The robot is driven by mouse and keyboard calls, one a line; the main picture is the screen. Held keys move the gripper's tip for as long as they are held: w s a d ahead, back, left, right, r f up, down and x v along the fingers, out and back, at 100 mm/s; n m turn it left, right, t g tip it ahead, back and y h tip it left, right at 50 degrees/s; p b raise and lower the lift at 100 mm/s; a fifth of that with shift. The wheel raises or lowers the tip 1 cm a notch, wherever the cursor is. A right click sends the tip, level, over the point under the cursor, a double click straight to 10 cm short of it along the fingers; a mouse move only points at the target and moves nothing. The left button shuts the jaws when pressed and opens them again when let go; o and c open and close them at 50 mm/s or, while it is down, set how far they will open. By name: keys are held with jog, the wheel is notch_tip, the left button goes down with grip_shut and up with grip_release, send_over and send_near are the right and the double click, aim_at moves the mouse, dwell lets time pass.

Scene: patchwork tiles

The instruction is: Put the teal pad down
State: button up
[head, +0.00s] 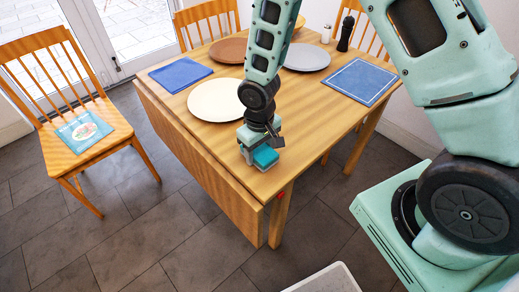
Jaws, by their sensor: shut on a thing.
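My gripper (259,150) points down at the near corner of the wooden table (178,123). It is shut on a small teal pad (265,156), which shows just below and in front of the fingers. The pad is at or just above the tabletop; I cannot tell whether it touches. The fingertips are mostly hidden by the wrist.
A cream plate (214,100) lies left of my gripper. A brown plate (229,50), a grey plate (307,57), a blue napkin (181,75), a blue placemat (358,81) and a dark pepper mill (345,33) are farther back. A wooden chair (62,143) stands left.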

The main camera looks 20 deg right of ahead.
jog(key=shift+f, duration=0.1)
jog(key=shift+f, duration=0.15)
jog(key=o, duration=1)
jog(key=shift+c, duration=0.2)
jog(key=shift+s+f, duration=0.1)
